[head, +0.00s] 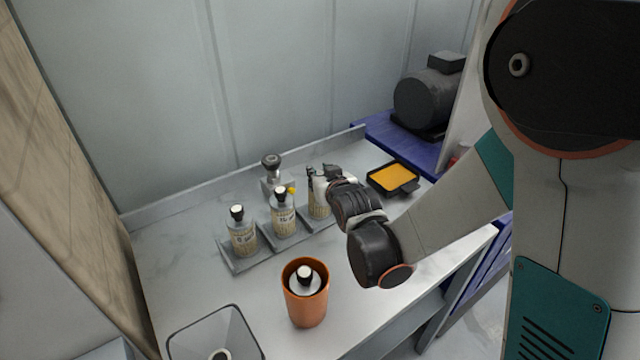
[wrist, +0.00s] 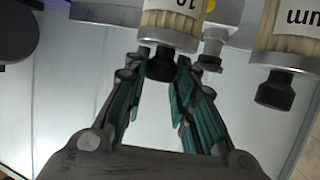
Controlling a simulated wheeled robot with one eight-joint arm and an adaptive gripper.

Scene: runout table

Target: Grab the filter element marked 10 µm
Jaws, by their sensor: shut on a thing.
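The filter element marked 10 (wrist: 167,22) has a pale pleated body, metal end rings and a black knob, and appears upside down in the wrist view. My gripper (wrist: 161,68) is shut on its black knob. In the head view, my gripper (head: 318,172) is at the right-hand element (head: 318,206) of a row of three. The middle element (head: 283,222) and left element (head: 242,240) stand upright, with labels too small to read surely. A neighbouring element (wrist: 288,35) at the right of the wrist view shows only "µm".
An orange cup (head: 307,308) holding a black-knobbed item stands in front of the row. A clear-walled bin (head: 190,335) is at the near left. A metal fitting (head: 271,163) stands behind the row. A black tray with a yellow inside (head: 393,177) and a motor (head: 425,100) are at right.

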